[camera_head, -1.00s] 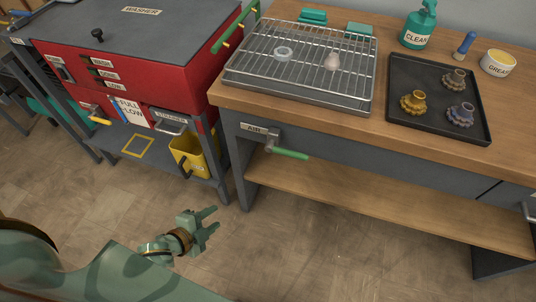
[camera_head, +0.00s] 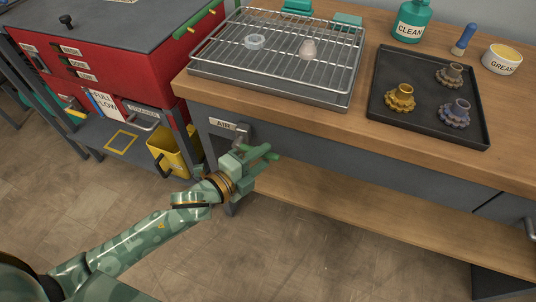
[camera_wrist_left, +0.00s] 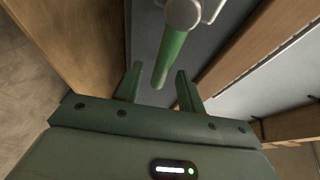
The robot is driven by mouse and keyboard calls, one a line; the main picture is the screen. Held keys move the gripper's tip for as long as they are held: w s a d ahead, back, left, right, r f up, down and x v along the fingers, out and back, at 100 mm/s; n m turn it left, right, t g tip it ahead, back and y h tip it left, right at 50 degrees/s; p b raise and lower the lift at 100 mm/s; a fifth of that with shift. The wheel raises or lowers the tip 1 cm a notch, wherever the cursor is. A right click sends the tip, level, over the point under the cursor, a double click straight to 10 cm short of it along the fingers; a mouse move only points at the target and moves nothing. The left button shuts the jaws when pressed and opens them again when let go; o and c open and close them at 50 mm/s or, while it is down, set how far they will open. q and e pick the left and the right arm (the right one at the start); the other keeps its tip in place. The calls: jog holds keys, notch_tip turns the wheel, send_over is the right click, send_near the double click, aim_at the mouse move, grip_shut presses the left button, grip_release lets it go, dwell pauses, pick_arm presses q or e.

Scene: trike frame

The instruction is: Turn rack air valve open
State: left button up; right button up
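The rack air valve (camera_head: 242,131) is on the bench front beside the AIR label (camera_head: 222,123). In the left wrist view its metal body (camera_wrist_left: 183,14) is at the top, and its green lever (camera_wrist_left: 170,55) points down the picture, its tip between my fingertips. In the earlier head view the lever points right, near level. Now my left gripper (camera_head: 260,159) overlaps the lever there, so its full length is hard to separate. In the left wrist view the left gripper (camera_wrist_left: 157,85) is open, with gaps on both sides of the lever. My right gripper is not in view.
A wire rack (camera_head: 285,50) with two small parts sits on the bench above the valve. A dark tray (camera_head: 425,125) with three gears is to its right. The red washer (camera_head: 100,65) and a yellow bin (camera_head: 172,155) stand left. A wooden lower shelf (camera_head: 370,210) runs below.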

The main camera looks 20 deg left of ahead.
pick_arm(q)
jog(key=shift+x, duration=0.95)
jog(key=shift+w, duration=0.15)
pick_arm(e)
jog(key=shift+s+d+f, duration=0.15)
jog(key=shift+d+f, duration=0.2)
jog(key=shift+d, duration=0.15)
pick_arm(q)
grip_shut()
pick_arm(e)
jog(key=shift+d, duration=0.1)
